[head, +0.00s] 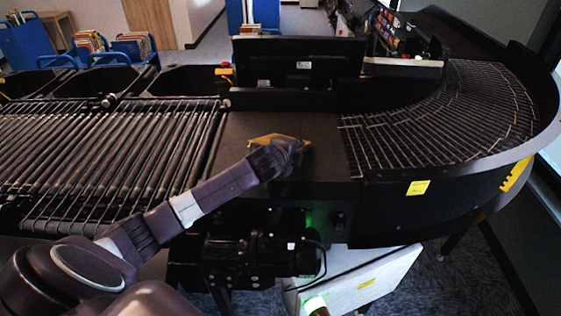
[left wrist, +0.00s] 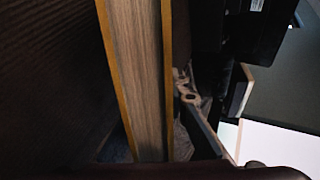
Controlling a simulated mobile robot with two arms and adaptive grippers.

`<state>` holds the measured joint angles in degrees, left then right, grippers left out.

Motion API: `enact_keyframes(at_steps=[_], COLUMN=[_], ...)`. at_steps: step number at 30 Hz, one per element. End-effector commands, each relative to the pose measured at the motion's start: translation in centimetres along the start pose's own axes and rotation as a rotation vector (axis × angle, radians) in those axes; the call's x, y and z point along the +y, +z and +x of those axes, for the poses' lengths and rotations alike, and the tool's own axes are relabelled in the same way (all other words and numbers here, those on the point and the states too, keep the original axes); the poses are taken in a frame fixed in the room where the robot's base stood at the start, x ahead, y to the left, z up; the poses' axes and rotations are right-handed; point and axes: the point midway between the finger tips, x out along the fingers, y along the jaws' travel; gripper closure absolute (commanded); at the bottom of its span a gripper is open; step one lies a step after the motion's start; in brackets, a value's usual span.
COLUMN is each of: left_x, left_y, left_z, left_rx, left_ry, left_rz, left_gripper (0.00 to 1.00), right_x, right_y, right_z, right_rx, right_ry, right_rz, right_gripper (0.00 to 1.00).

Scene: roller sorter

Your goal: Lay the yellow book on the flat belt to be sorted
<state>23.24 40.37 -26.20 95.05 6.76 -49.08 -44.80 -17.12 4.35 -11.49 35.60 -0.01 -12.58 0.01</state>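The yellow book (head: 277,138) is at the dark flat belt (head: 310,127) between the roller section and the curved conveyor. My left gripper (head: 284,150) is at the book's near side and covers part of it. In the left wrist view the book (left wrist: 142,80) shows edge-on, with pale pages between two yellow covers. One grey finger (left wrist: 188,95) lies along its right cover; the other finger is not clearly seen. The gripper looks shut on the book. I cannot tell whether the book touches the belt. My right gripper is not in view.
Rollers (head: 110,140) lie to the left, and a curved conveyor (head: 450,110) to the right. A black monitor (head: 298,63) stands behind the belt. Blue book carts (head: 130,45) stand at the back left. A white box (head: 355,280) is below the machine.

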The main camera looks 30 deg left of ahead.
Motion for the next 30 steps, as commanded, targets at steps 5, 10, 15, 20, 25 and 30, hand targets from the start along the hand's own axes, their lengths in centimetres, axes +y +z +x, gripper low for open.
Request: enact_keyframes(at_steps=[5,10,15,20,25,30], left_x=[-0.1,-0.1,-0.3,-0.4,0.0,-0.1], left_y=[0.0,0.0,0.0,0.1,0.0,0.1], left_z=[0.0,0.0,-0.8,-2.8,-4.6,-6.6], left_rx=[0.0,0.001,0.001,0.0,0.0,0.0], left_ry=[-0.001,-0.002,-0.001,-0.001,-0.001,-0.001], left_rz=[0.0,0.0,0.001,0.002,0.002,0.002], left_gripper=[0.74,0.74,0.74,0.74,0.74,0.74], right_x=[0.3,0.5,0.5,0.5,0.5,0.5], right_y=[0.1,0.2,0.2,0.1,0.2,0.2], right_z=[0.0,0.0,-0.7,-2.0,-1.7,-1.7], right_rx=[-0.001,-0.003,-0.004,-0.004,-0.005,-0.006], right_ry=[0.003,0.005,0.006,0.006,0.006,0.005], right_rz=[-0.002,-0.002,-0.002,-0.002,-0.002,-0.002], right_gripper=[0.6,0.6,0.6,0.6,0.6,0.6])
